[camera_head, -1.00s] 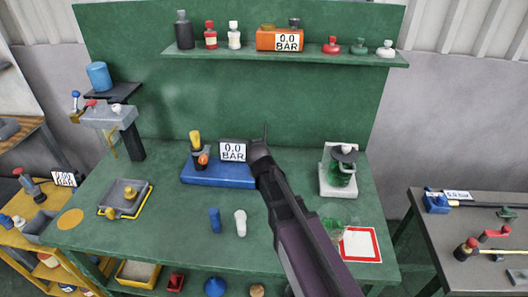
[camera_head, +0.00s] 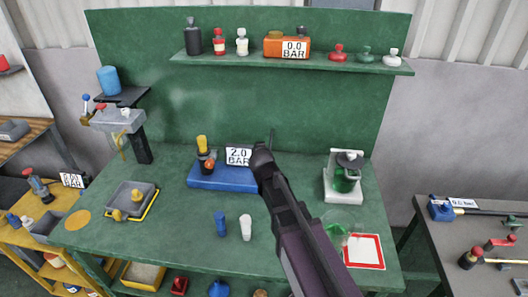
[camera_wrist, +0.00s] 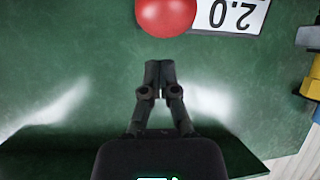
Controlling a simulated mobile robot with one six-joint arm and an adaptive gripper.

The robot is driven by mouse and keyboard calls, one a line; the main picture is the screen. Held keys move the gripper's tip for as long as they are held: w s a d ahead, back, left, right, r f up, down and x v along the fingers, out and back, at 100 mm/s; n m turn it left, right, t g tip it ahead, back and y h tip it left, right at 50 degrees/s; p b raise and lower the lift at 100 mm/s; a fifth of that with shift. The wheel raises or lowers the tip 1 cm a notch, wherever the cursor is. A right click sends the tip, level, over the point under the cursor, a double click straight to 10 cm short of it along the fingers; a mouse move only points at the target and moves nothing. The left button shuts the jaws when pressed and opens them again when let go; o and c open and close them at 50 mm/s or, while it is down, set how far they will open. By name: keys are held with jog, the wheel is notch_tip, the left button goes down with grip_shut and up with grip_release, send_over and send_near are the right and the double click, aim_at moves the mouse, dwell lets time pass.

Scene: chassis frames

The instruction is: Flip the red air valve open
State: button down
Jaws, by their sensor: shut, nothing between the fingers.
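A red, ball-shaped knob (camera_head: 210,165) sits on the blue base (camera_head: 222,178) of the air unit on the green bench, below a yellow-topped part (camera_head: 202,144). A white gauge (camera_head: 238,156) beside it reads 2.0 BAR. In the wrist view a large red ball (camera_wrist: 166,16) and the gauge (camera_wrist: 232,14), upside down, are at the top edge. My gripper (camera_wrist: 159,72) is shut and empty, its fingertips just below the red ball in that picture with a small gap. In the head view my arm hides part of the bench and the base's right end.
A blue cylinder (camera_head: 221,224) and a white cylinder (camera_head: 246,228) stand in front of the base. A grey tray (camera_head: 131,198) is at left, a white stand with a green jar (camera_head: 343,180) at right.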

dwell(0.4)
notch_tip(320, 180, up, 3)
jog(key=w+p, duration=0.3)
jog(key=s, duration=1)
jog(key=shift+r+p, duration=0.35)
jog(key=shift+r, duration=0.05)
jog(key=shift+s, duration=0.25)
